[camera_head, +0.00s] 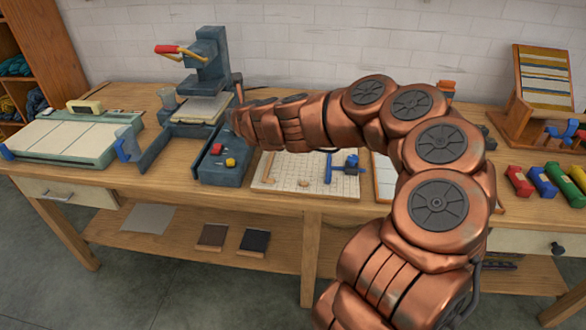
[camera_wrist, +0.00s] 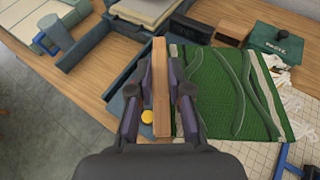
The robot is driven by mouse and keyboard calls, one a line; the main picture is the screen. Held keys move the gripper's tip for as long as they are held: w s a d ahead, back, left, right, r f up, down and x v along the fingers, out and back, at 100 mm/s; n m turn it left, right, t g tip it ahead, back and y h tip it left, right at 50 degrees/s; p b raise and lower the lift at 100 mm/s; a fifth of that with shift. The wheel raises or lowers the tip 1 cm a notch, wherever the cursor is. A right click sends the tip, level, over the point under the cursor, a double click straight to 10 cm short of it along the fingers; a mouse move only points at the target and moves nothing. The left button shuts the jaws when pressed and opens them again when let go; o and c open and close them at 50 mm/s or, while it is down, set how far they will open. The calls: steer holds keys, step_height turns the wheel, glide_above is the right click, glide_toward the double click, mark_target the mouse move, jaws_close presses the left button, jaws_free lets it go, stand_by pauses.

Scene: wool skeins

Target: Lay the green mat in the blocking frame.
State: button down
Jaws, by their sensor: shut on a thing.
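The green mat (camera_wrist: 215,95), with wavy ridges and pale strips near its right edge, shows in the wrist view to the right of my gripper (camera_wrist: 160,95). My gripper is shut on an upright-looking wooden bar (camera_wrist: 160,75) that runs along the mat's left edge. Whether the bar is joined to the mat is hard to tell. In the head view my arm hides the mat and the fingers. A pale gridded board (camera_head: 305,178) with pegs lies at the bench front; it also shows in the wrist view (camera_wrist: 265,158). I cannot tell whether it is the blocking frame.
A press (camera_head: 208,60) with a red handle stands at the back left. A dark box (camera_head: 222,165) with red and yellow buttons sits left of the board. Coloured blocks (camera_head: 543,181) lie at the right. A green box (camera_wrist: 272,42) stands beyond the mat.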

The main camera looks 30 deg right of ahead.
steer(key=d+n+y+b, duration=0.1)
steer(key=d, duration=0.1)
steer(key=w+d+f+n+y+b, duration=0.1)
steer(key=d, duration=0.1)
steer(key=w+d+f+y+b, duration=0.1)
steer(key=shift+d+n+b, duration=0.35)
steer(key=shift+d+n, duration=0.05)
steer(key=d+n+y+b, duration=0.1)
steer(key=s+d+y+b, duration=0.1)
steer(key=d+n+y+b, duration=0.1)
steer(key=shift+s+d+f+n, duration=0.3)
steer(key=shift+s+f, duration=0.05)
steer(key=shift+s, duration=0.05)
steer(key=s+d+f+n+g+y+b, duration=0.1)
steer(key=s+d+n+g+y+b, duration=0.15)
steer(key=s, duration=0.35)
steer(key=s+d+f+n+g+y+b, duration=0.2)
steer(key=s+n+y+b, duration=0.15)
steer(key=s, duration=0.25)
steer(key=b, duration=0.1)
glide_above(298, 179)
steer(key=shift+t, duration=0.25)
step_height(298, 179, down, 10)
steer(key=shift+d+r, duration=0.1)
steer(key=shift+f, duration=0.4)
